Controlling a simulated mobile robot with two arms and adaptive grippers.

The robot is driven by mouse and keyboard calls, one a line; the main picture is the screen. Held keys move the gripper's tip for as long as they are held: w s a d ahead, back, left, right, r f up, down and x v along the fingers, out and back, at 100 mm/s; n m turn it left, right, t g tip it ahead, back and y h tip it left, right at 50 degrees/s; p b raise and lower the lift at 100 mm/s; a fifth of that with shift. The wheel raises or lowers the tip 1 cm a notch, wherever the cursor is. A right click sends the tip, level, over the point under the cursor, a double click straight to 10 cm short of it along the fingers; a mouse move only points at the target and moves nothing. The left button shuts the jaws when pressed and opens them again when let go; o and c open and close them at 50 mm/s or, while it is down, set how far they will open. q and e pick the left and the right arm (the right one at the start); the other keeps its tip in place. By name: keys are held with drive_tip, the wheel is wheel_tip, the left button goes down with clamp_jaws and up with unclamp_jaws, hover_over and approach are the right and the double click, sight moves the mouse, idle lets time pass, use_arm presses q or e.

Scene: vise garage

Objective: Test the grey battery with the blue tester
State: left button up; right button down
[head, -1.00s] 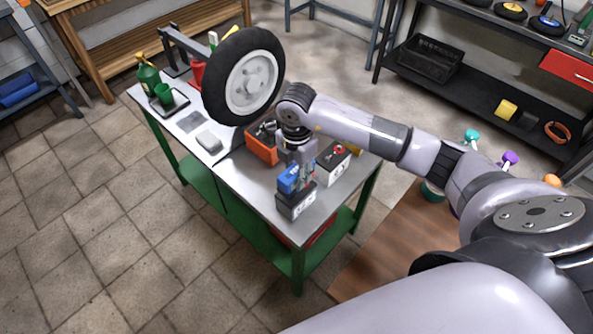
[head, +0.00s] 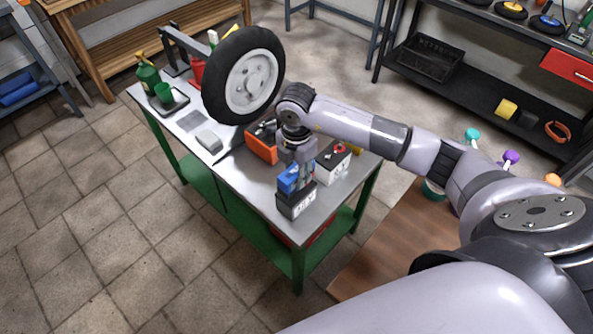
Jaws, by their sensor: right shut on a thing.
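The grey battery (head: 297,204) stands upright at the near right end of the steel-topped bench. The blue tester (head: 289,180) is right above it, at or very near its top; I cannot tell whether they touch. My right gripper (head: 303,178) points down from above and is shut on the blue tester. The gripper and tester hide much of the battery's top. My left gripper is not in view.
A white-sided battery with a red part (head: 334,161) stands just behind, to the right. An orange bin (head: 262,148) and a large wheel (head: 245,75) are further left. The bench top (head: 245,185) is bare left of the grey battery.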

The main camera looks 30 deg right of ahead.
drive_tip(key=shift+f, duration=0.25)
drive_tip(key=shift+f+b, duration=0.55)
drive_tip(key=shift+f, duration=0.35)
idle(0.8)
idle(1.2)
drive_tip(key=c, duration=1.1)
unclamp_jaws()
drive_tip(key=shift+o, duration=0.2)
drive_tip(key=o, duration=0.5)
drive_tip(key=shift+o, duration=0.2)
